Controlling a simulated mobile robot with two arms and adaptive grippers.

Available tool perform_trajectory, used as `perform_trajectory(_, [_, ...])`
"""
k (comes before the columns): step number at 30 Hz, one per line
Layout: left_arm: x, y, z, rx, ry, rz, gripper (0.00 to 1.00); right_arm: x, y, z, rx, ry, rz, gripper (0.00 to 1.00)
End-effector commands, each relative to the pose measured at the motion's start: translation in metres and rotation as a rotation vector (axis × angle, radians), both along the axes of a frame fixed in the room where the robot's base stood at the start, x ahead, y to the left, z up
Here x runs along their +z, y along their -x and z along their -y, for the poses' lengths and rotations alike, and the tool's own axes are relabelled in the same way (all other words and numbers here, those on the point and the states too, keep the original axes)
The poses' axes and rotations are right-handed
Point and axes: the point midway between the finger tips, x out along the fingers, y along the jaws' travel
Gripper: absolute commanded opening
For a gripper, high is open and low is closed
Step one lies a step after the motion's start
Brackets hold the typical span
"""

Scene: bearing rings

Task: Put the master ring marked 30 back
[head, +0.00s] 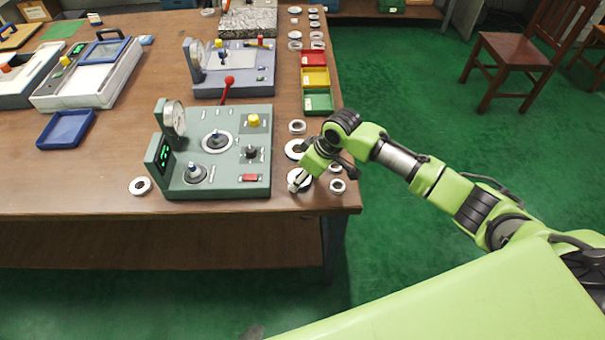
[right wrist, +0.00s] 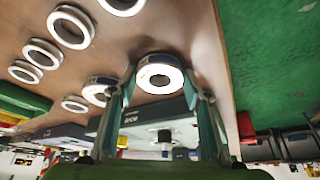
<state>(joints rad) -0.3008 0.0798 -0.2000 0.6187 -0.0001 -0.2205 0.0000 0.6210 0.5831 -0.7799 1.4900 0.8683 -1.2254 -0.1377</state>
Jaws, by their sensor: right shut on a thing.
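In the right wrist view my right gripper (right wrist: 160,82) is shut on a white-faced ring (right wrist: 178,76) with a dark hole and a darker outer band. A small mark on the ring is too small to read. In the head view the right gripper (head: 297,182) is low over the table's right front corner, by a white ring (head: 309,187) partly hidden by it. Other rings lie close by, among them one behind (head: 289,149) and one to the right (head: 338,192). I cannot read which is marked 30. My left gripper is not in view.
A grey-green gauge station (head: 230,185) stands just left of the gripper. A lone ring (head: 133,186) lies left of it. Red, yellow and green bins (head: 319,104) line the right table edge, with several more rings behind. A chair (head: 515,50) stands on the green floor.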

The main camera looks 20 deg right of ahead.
Motion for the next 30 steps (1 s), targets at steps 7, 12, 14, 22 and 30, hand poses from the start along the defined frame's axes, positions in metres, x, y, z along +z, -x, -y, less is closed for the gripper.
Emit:
perform_trajectory(7, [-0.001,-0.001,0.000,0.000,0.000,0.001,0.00,-0.001,-0.001,0.000,-0.001,-0.002,0.003,0.10])
perform_trajectory(12, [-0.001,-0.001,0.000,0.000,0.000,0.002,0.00,-0.003,0.000,0.000,-0.001,0.000,0.000,0.61])
perform_trajectory(14, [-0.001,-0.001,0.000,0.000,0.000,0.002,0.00,-0.002,0.000,0.000,-0.001,0.000,0.000,0.61])
perform_trajectory(22, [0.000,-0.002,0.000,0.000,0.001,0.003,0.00,0.002,0.000,0.001,0.000,0.000,0.001,0.61])
perform_trajectory(30, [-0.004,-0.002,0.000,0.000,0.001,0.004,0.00,0.046,0.012,0.013,-0.001,0.001,0.006,0.61])
